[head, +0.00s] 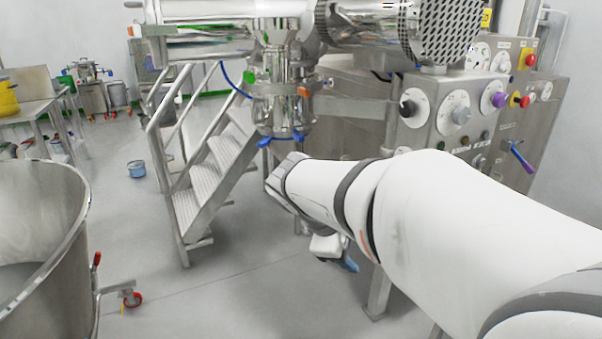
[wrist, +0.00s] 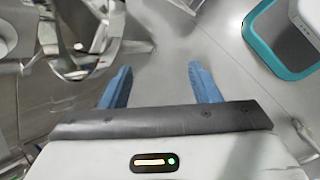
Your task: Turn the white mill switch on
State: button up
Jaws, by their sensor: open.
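A steel control panel (head: 430,140) stands at the right in the head view. It carries several round white dials with knobs, among them a black knob (head: 408,107), a grey knob (head: 460,115) and a purple knob (head: 498,100). I cannot tell which control is the white mill switch. My arm hides the panel's lower left part. My gripper (wrist: 160,80) is open and empty in the wrist view, its two blue fingers spread apart above the floor. In the head view it hangs low, left of and below the panel, mostly hidden by my arm.
Steel steps (head: 205,170) with rails stand left of the machine. A steel vessel with blue clamps (head: 285,100) hangs above my wrist. A large steel bin (head: 70,240) stands at the lower left.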

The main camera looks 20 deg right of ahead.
jog(key=w+d+r+n+h+b, duration=0.7)
jog(key=w+d+n+h+b, duration=0.3)
jog(key=w, duration=0.3)
jog(key=d+h, duration=0.1)
jog(key=d, duration=0.6)
jog(key=shift+w+r, duration=0.25)
jog(key=shift+r, duration=0.05)
jog(key=shift+c, duration=0.3)
jog(key=c, duration=0.9)
jog(key=shift+a, duration=0.1)
jog(key=shift+c, duration=0.2)
